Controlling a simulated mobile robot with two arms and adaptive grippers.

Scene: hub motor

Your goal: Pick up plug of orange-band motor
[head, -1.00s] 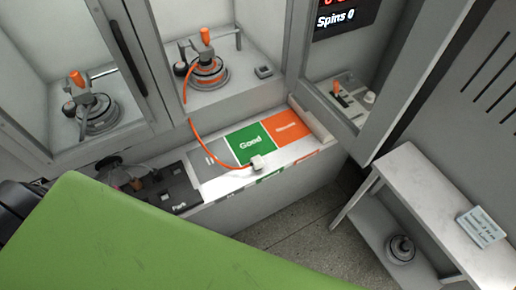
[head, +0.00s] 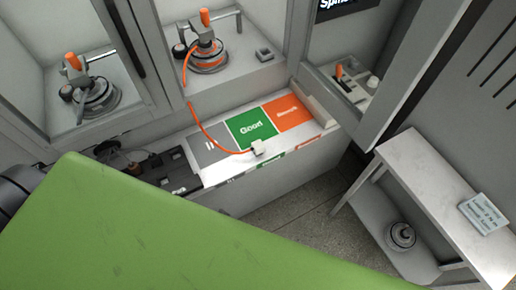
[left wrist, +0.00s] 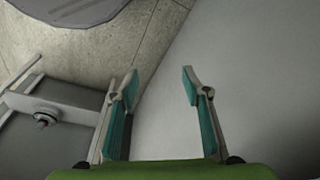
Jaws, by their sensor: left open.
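In the head view, the orange-band motor (head: 209,57) is clamped in the middle booth under an orange-handled clamp. Its orange cable (head: 205,130) hangs over the booth's front edge. The cable ends in a small whitish plug (head: 258,148), which lies at the front edge of the green "Good" field (head: 247,128). In the left wrist view, my left gripper (left wrist: 160,83) is open and empty, its fingers wide apart above the floor and beside a plain grey surface. The plug is not visible there. My right gripper is in neither view.
Another clamped motor (head: 95,97) is in the left booth. A grey and an orange field (head: 290,112) flank the green one. A white shelf (head: 425,165) stands at right, with a round part (head: 401,235) on its lower level. My green arm part covers the lower left.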

